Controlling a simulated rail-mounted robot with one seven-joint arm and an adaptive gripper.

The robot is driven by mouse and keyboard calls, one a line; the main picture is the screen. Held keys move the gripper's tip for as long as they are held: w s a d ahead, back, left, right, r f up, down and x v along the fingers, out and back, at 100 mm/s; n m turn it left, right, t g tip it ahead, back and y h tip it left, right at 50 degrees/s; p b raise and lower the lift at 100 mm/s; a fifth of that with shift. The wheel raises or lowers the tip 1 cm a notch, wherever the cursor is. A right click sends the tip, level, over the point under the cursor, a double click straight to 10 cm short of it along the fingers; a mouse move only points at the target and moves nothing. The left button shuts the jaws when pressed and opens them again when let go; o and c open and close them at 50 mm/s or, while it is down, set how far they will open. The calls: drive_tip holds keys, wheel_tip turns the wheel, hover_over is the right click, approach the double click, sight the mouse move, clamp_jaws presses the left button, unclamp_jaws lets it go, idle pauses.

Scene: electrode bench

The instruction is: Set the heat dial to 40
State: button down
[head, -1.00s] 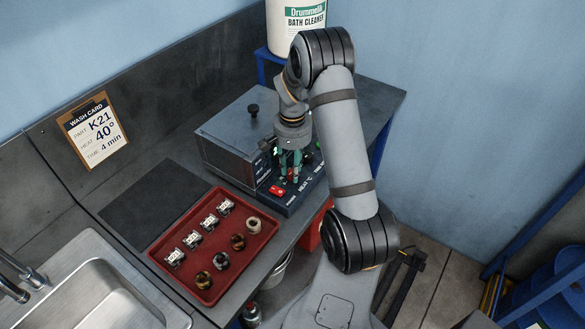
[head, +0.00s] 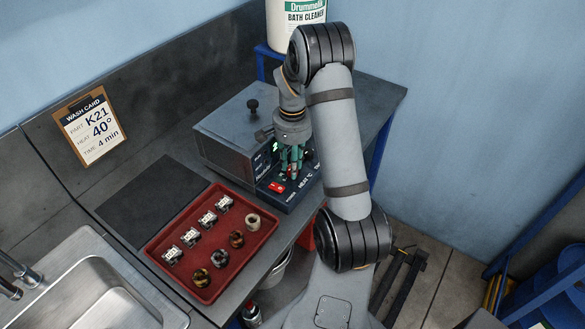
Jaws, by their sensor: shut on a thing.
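The wash unit (head: 222,140) is a grey box with a dark control panel (head: 300,195) along its front right edge. The panel carries a lit red power switch (head: 275,187) and the label HEAT °C. My gripper (head: 292,172) points down over the panel, beside that switch. Its green fingers are shut on the heat dial, just behind the HEAT label. The fingers mostly hide the dial, and its pointer and scale cannot be read. The wash card (head: 91,127) on the wall reads part K21, heat 40°, time 4 min.
A red tray (head: 157,256) with several metal parts and rings lies in front of the unit. A dark mat (head: 150,200) lies left of it, and a steel sink (head: 95,305) is at the lower left. A white bath cleaner tub (head: 296,28) stands behind.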

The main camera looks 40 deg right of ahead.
drive_tip(key=m+b, duration=0.3)
drive_tip(key=shift+w+f+m+b, duration=0.1)
drive_tip(key=shift+f+m+b, duration=0.1)
drive_tip(key=shift+m+b, duration=0.1)
drive_tip(key=m+b, duration=0.3)
drive_tip(key=shift+m, duration=0.3)
drive_tip(key=m+b, duration=0.2)
drive_tip(key=m, duration=0.1)
drive_tip(key=shift+r+m+b, duration=0.2)
drive_tip(key=shift+m+b, duration=0.85)
drive_tip(key=shift+m, duration=0.75)
drive_tip(key=c, duration=1.5)
unclamp_jaws()
drive_tip(key=shift+o, duration=0.2)
